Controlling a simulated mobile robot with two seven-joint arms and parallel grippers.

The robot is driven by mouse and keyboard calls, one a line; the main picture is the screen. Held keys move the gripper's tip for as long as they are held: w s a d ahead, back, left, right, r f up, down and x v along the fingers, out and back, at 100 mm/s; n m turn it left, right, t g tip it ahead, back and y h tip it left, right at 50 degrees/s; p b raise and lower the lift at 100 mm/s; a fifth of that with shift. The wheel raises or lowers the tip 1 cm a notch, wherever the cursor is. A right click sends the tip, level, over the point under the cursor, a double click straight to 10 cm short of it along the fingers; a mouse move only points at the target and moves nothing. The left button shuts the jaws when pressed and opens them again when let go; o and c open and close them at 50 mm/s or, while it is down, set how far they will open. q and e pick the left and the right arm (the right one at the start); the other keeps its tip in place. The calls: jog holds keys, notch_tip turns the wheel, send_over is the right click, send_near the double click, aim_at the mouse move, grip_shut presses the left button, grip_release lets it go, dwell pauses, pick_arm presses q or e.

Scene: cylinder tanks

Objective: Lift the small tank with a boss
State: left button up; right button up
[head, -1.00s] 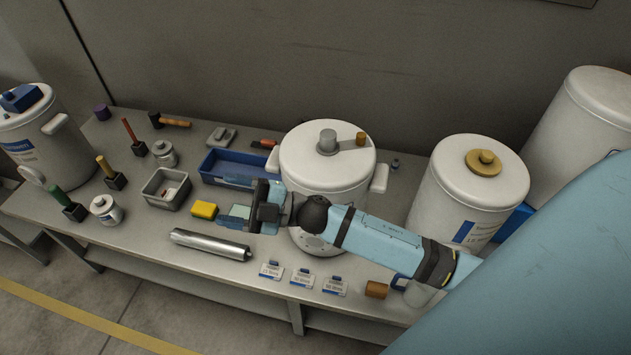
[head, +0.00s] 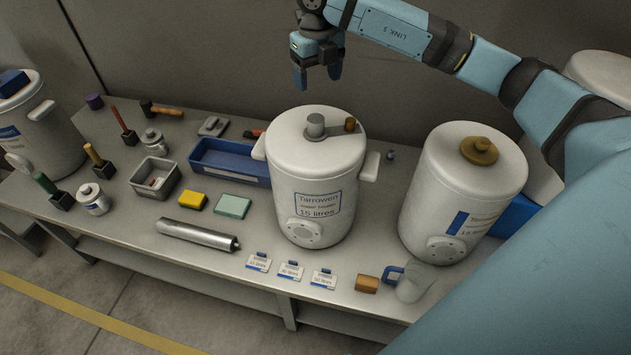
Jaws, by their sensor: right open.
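Several white tanks show. The middle tank (head: 318,185), labelled "Tarrowen 15 litres", has a grey knob, a small brass fitting, side handles and a round front flange. The right tank (head: 465,190) has a brass boss (head: 479,150) on its lid and a front flange. I cannot tell which is the task's small tank. My right gripper (head: 318,75) is open and empty, fingers down, above and behind the middle tank's lid. My left gripper is out of view.
A larger white tank (head: 30,140) stands at the far left. A blue bin (head: 230,178), grey bin (head: 155,178), yellow block (head: 193,202), metal cylinder (head: 198,235), small tags (head: 290,271) and jug (head: 413,283) lie around. A wall is behind the bench.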

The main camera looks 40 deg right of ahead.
aim_at(316, 118)
notch_tip(316, 118, down, 7)
jog(key=shift+p, duration=0.4)
jog(key=shift+a+f+p, duration=0.2)
jog(key=shift+f+p, duration=0.65)
jog(key=shift+f, duration=1.9)
jog(key=shift+c, duration=0.5)
jog(key=c, duration=1.1)
jog(key=shift+w+r, duration=0.1)
jog(key=shift+r, duration=0.05)
jog(key=shift+c, duration=0.8)
jog(key=shift+r, duration=0.1)
